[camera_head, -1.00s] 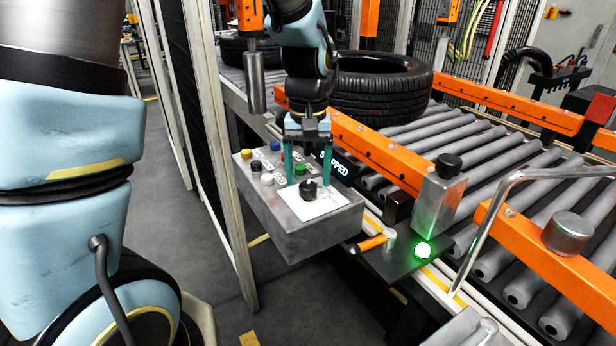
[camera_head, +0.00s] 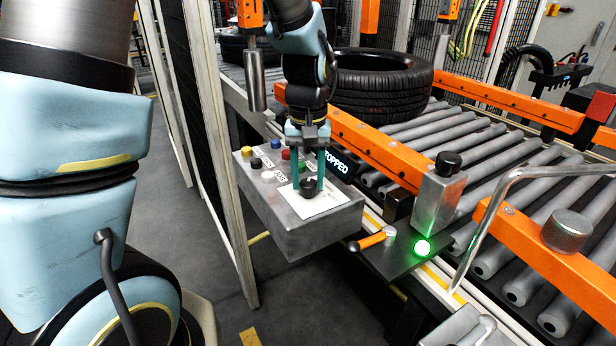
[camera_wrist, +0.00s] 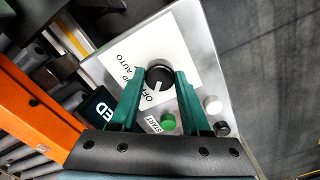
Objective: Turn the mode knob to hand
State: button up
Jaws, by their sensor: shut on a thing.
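The mode knob (camera_head: 309,187) is a round black knob on a white label plate (camera_head: 325,205) at the near end of the grey control box (camera_head: 300,237). My gripper (camera_head: 308,184) points down with its teal fingers shut on the knob, one on each side. In the wrist view the knob (camera_wrist: 159,76) sits between the fingertips, and its white pointer line faces the OFF lettering. AUTO is also readable there. I cannot make out a HAND label.
A green button (camera_wrist: 168,122), a white button (camera_wrist: 212,104) and other buttons lie close to the fingers. A display (camera_head: 338,164) reading STOPPED stands beside the box. A roller conveyor with orange rails (camera_head: 375,150) and a tyre (camera_head: 380,88) lies to the right.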

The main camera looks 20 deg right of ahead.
grip_shut()
jog(key=shift+m, duration=0.3)
jog(key=m+p, duration=0.1)
jog(key=m, duration=0.3)
jog(key=shift+m+p, duration=0.6)
jog(key=shift+m, duration=1.4)
jog(key=o, duration=0.9)
grip_release()
jog(key=shift+o, duration=0.2)
